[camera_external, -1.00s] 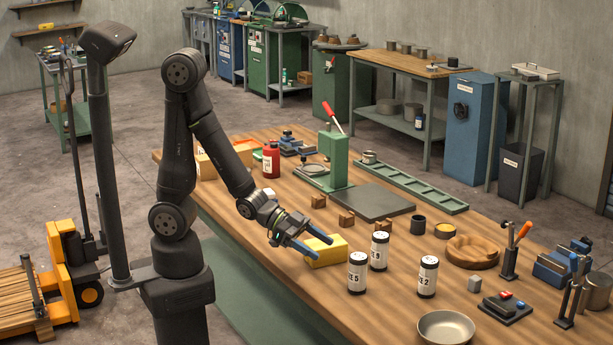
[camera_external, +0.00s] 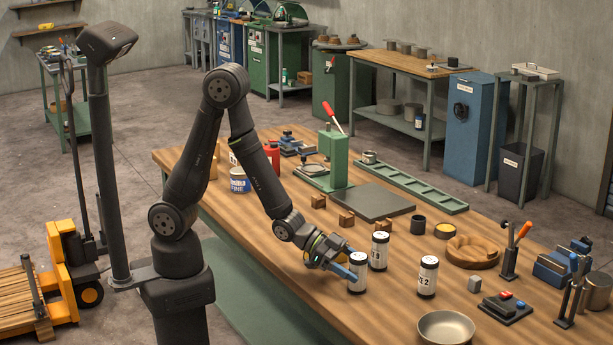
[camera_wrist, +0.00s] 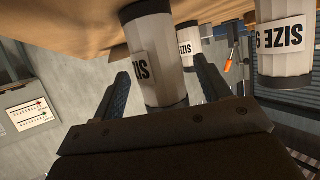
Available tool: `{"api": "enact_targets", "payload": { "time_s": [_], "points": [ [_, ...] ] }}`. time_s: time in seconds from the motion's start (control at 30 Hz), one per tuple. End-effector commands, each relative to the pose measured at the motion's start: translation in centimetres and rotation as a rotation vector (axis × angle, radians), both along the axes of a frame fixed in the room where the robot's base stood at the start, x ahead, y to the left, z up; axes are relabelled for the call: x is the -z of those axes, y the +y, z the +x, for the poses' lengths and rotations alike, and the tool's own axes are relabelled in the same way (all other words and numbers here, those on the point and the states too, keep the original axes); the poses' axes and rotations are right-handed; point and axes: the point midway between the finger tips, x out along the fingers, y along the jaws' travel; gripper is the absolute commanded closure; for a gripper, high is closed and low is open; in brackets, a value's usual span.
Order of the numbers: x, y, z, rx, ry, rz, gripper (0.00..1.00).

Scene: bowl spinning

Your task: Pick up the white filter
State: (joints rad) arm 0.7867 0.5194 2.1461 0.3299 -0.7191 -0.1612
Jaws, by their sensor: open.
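Three white cylinders with black ends and size labels stand on the workbench: a front-left one (camera_external: 358,277), one behind it (camera_external: 380,252) and one to the right (camera_external: 428,279). My gripper (camera_external: 347,272) is open at the front-left cylinder, its blue fingers low beside it. In the wrist view, that cylinder (camera_wrist: 150,48) stands between the two fingers of my gripper (camera_wrist: 166,85), with a visible gap at the left finger; contact on the right is unclear. The other two cylinders also show there, one behind (camera_wrist: 189,48) and one at right (camera_wrist: 284,45).
A metal bowl (camera_external: 446,328) sits at the front edge. A yellow block is mostly hidden behind my gripper. Bare wood lies left of the bowl.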

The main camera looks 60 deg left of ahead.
Motion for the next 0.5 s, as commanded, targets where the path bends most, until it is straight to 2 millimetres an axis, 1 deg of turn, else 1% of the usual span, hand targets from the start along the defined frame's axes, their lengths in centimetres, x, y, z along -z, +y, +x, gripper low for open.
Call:
{"api": "enact_targets", "payload": {
  "time_s": [0.1,0.2,0.47,0.5],
  "points": [
    [0.6,-1.3,0.9,0.000,0.001,0.001,0.30],
    [1.0,-1.9,1.3,-0.001,0.000,0.001,0.30],
    [1.0,-2.1,1.5,-0.002,-0.001,0.000,0.30],
    [1.0,-2.2,1.5,-0.002,-0.001,0.000,0.32]
  ]
}}
